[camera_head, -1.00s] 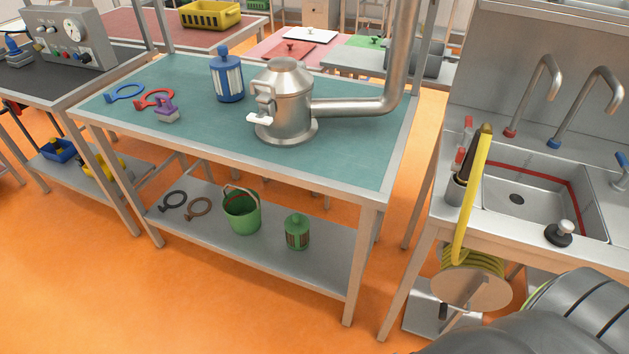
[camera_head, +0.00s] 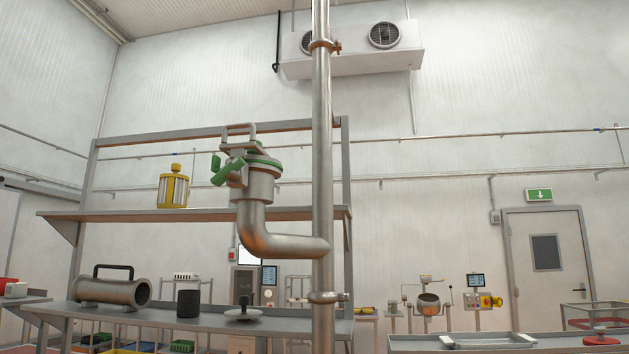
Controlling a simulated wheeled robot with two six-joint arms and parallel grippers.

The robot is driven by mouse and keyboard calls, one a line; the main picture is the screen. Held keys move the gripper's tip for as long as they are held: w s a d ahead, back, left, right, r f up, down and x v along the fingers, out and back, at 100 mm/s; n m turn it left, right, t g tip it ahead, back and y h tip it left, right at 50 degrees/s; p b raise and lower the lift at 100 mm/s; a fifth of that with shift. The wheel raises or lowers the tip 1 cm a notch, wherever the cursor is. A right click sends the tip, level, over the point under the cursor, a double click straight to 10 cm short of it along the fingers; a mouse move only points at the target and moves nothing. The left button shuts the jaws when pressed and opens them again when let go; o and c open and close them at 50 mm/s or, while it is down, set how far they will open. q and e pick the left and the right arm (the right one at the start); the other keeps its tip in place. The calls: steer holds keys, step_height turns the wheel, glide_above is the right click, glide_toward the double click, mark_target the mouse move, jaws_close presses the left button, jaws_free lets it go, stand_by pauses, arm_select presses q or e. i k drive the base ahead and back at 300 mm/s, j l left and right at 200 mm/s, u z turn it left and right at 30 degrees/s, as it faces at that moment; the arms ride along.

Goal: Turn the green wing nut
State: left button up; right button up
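A green wing nut (camera_head: 229,171) sits on the left side of a steel pipe housing (camera_head: 253,188), with its wings spread up-left and down-left. A green ring (camera_head: 262,161) runs round the housing's top, under a lid with a handle (camera_head: 240,132). The housing joins an elbow pipe (camera_head: 270,240) that runs into a vertical steel pipe (camera_head: 322,180). Neither of my grippers shows in the head view.
A yellow-capped canister (camera_head: 173,188) stands on the upper shelf (camera_head: 120,216), left of the housing. A steel cylinder with a black handle (camera_head: 112,290), a dark cup (camera_head: 188,303) and a knobbed disc (camera_head: 243,313) are on the lower surface. A door (camera_head: 548,262) stands at the right.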

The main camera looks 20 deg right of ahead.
mark_target(230, 172)
steer(key=i+j+z, duration=0.15)
steer(key=z, duration=0.3)
steer(key=i+j+z, duration=0.1)
steer(key=j+z, duration=0.55)
steer(key=z, duration=0.25)
steer(key=i+j+z, duration=0.1)
steer(key=j+z, duration=0.35)
steer(key=l, duration=0.15)
